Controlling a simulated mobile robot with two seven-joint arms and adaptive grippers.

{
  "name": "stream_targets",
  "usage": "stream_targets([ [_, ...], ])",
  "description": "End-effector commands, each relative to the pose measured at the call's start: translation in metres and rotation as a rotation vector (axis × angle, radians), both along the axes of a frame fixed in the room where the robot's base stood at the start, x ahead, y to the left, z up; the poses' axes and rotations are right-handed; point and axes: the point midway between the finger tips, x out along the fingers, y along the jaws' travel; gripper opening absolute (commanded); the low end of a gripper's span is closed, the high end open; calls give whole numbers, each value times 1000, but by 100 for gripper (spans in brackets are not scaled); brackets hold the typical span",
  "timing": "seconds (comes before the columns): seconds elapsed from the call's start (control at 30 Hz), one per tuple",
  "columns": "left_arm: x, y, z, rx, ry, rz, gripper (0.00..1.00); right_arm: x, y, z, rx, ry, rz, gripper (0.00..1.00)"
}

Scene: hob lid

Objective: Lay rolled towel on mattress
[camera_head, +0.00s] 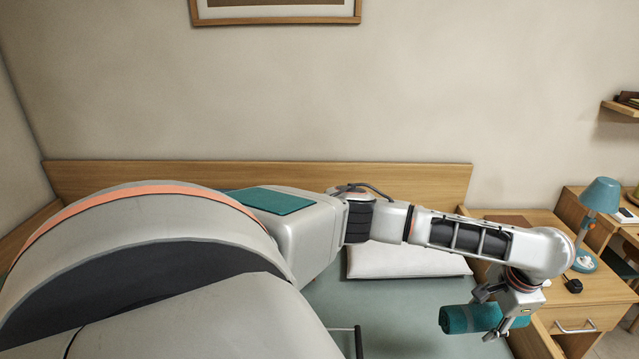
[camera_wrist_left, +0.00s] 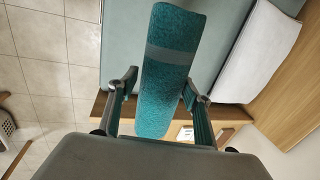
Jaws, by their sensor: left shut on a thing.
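The rolled towel (camera_head: 465,319) is a teal roll with a paler band. It also shows in the left wrist view (camera_wrist_left: 167,65), running lengthwise between the fingers. My left gripper (camera_head: 497,311) is shut on it, with one finger on each side. The mattress (camera_head: 405,310) is grey-green and lies below and to the left. In the left wrist view, the towel's far end lies across the mattress (camera_wrist_left: 122,42) and its near end across the wooden bed rail. The gap beneath the towel is hard to judge. My right gripper is not in view.
A white pillow (camera_head: 405,262) lies at the head of the bed, against the wooden headboard (camera_head: 430,182). A nightstand (camera_head: 550,222) with a blue lamp (camera_head: 600,196) stands right of the bed, close to my left wrist. Open mattress lies left of the towel.

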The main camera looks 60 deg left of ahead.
Motion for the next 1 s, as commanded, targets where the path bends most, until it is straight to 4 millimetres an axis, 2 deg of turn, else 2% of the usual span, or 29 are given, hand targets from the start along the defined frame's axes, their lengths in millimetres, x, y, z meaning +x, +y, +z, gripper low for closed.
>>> stream_targets([
  [0.03, 0, 10, -24, -3, 10, -9, 25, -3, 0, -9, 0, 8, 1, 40],
  [0.1, 2, 23, -42, -2, 6, -28, 25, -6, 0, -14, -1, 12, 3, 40],
  [0.2, 3, 37, -60, -2, 3, -49, 25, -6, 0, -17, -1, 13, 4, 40],
  [0.33, 2, 47, -72, -2, -1, -62, 25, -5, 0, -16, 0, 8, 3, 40],
  [0.53, 3, 50, -73, -1, -4, -67, 25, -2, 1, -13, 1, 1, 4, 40],
  [0.63, 2, 49, -82, -2, -2, -65, 25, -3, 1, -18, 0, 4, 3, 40],
  [0.9, 0, 49, -148, -1, 7, -66, 25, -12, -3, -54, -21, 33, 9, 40],
  [1.0, -1, 50, -173, -1, 8, -66, 25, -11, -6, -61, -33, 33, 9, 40],
])
